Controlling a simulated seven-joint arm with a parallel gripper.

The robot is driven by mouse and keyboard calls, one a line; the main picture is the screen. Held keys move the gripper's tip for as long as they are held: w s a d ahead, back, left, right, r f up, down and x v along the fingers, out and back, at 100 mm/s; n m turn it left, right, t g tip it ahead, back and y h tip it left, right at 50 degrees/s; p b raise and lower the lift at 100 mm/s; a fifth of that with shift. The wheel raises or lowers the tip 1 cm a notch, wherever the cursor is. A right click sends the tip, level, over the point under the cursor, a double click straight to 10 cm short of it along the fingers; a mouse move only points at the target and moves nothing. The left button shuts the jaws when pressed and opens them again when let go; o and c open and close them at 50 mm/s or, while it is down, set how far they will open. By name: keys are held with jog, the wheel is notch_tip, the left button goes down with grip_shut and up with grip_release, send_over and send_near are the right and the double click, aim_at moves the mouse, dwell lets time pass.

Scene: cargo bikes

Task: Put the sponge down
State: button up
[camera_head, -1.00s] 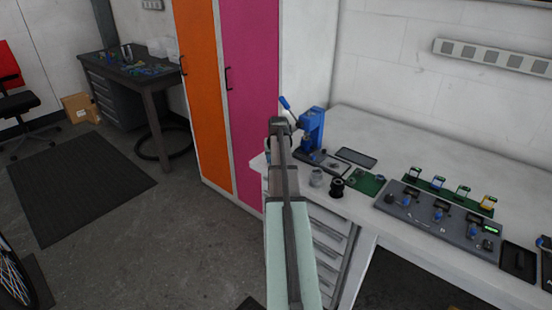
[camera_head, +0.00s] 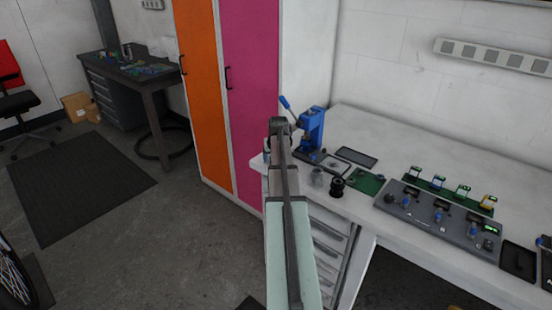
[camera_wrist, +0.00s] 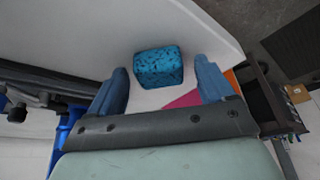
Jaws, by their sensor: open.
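The sponge (camera_wrist: 159,67) is a blue speckled block in the wrist view. It appears to rest on the white worktop (camera_wrist: 70,33), close to its edge. My gripper (camera_wrist: 161,72) is open, with one blue finger on each side of the sponge. A narrow gap shows between the sponge and each finger. In the head view my arm covers most of the gripper and the sponge, at the near left corner of the worktop (camera_head: 420,146).
A blue lever press (camera_head: 312,128) stands just right of my arm. A dark cup (camera_head: 337,187), a green board (camera_head: 368,182) and a grey control panel (camera_head: 437,217) lie further right. A pink cabinet door (camera_head: 250,80) is close on the left.

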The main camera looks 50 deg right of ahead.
jog(key=v, duration=1.2)
jog(key=shift+w, duration=0.1)
jog(key=w+a+f+n+g+y, duration=0.3)
jog(key=a+f, duration=2.1)
jog(key=f, duration=0.3)
jog(key=s+a+f+n+g+y, duration=0.1)
jog(key=s+a+f, duration=0.3)
jog(key=a+f, duration=0.35)
jog(key=s+a+f+n+g, duration=0.1)
jog(key=s+a+f, duration=0.3)
jog(key=a+f, duration=0.4)
jog(key=s+a+f+n+g, duration=0.1)
jog(key=s+a+f, duration=0.2)
jog(key=s+a, duration=0.3)
jog(key=s+a+f+n+g, duration=0.1)
jog(key=s+a+f, duration=0.3)
jog(key=s, duration=0.7)
jog(key=s+a+f+n+g, duration=0.2)
jog(key=s+a+f+g, duration=0.1)
jog(key=s+a, duration=0.4)
jog(key=shift+s+a+f+h, duration=0.4)
jog(key=shift+s, duration=0.8)
